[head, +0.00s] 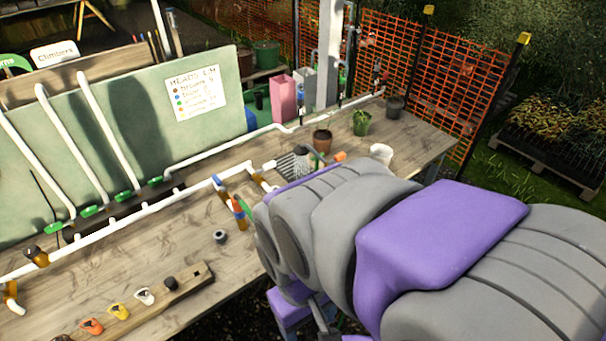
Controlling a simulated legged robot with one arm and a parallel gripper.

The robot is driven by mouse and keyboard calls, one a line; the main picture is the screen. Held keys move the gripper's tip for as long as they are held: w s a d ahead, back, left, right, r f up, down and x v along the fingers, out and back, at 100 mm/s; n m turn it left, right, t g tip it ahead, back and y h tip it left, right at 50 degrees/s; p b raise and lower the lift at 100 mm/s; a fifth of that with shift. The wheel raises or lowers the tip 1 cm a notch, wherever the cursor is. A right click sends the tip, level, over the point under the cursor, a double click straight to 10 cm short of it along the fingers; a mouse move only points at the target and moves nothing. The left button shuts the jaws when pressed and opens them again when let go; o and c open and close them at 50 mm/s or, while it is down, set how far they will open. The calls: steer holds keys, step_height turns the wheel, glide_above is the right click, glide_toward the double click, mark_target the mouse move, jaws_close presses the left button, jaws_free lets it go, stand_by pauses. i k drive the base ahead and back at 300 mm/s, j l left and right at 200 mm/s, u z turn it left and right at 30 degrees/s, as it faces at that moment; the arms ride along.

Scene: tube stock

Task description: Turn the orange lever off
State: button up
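I cannot single out the orange lever with certainty. A small orange piece (340,156) shows beside a brown pot, just past my arm. A coloured piece with orange, blue and green parts (241,214) stands at the white pipe's near end, close to my arm's left edge. Whether either is a lever, and its on or off position, is too small to tell. My grey and purple arm fills the lower right and hides part of the bench. My gripper's fingers do not show.
White pipes (115,230) with green valves (90,211) run along the wooden bench (190,262) and green panel (130,130). A brown pot (322,141), a potted plant (361,122) and a white cup (381,153) stand at the right.

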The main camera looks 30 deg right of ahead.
mark_target(338, 158)
steer(key=i+l+z, duration=0.15)
steer(key=z, duration=0.2)
steer(key=i+l+z, duration=0.2)
steer(key=z, duration=0.15)
steer(key=i+l+z, duration=0.1)
steer(key=z, duration=0.25)
steer(key=i+j, duration=0.05)
steer(key=i, duration=0.05)
